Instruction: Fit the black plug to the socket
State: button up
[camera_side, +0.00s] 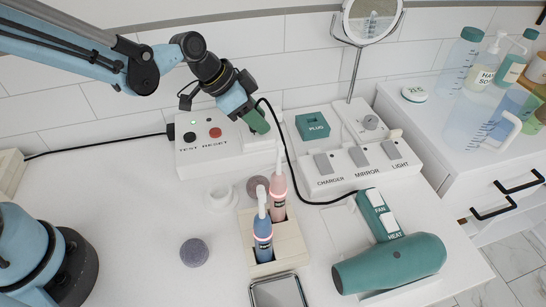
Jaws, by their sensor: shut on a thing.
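My gripper (257,122) points down at the right part of the white socket box (200,158), which is marked TEST and RESET. Its green fingers are shut on the black plug, which they hide almost wholly. The plug's black cord (289,160) rises beside the fingers, loops down to the right and runs to the teal hair dryer (390,263). The socket's openings are hidden behind the fingers. I cannot tell whether the plug touches the box or sits in it.
A white panel (350,166) with switches and a teal block marked PLUG (312,126) stands to the right. Two electric toothbrushes (262,237) stand upright in a wooden holder (290,245) in front. A round mirror (372,16) rises behind.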

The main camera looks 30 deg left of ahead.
jog(key=shift+f, duration=0.4)
jog(key=o, duration=1.1)
jog(key=v, duration=1.2)
jog(key=s+a+f+n+t+y, duration=0.1)
jog(key=s+a+n, duration=0.2)
jog(key=s+a+f+n+y, duration=0.1)
jog(key=s+a+n+y, duration=0.1)
jog(key=s+a+n, duration=0.1)
jog(key=s+a+n+t+y, duration=0.1)
jog(key=s+a+n, duration=0.2)
jog(key=s, duration=0.1)
jog(key=shift+s+a+f+t+y, duration=0.15)
jog(key=shift+a+f+t+y, duration=0.15)
jog(key=shift+f, duration=0.1)
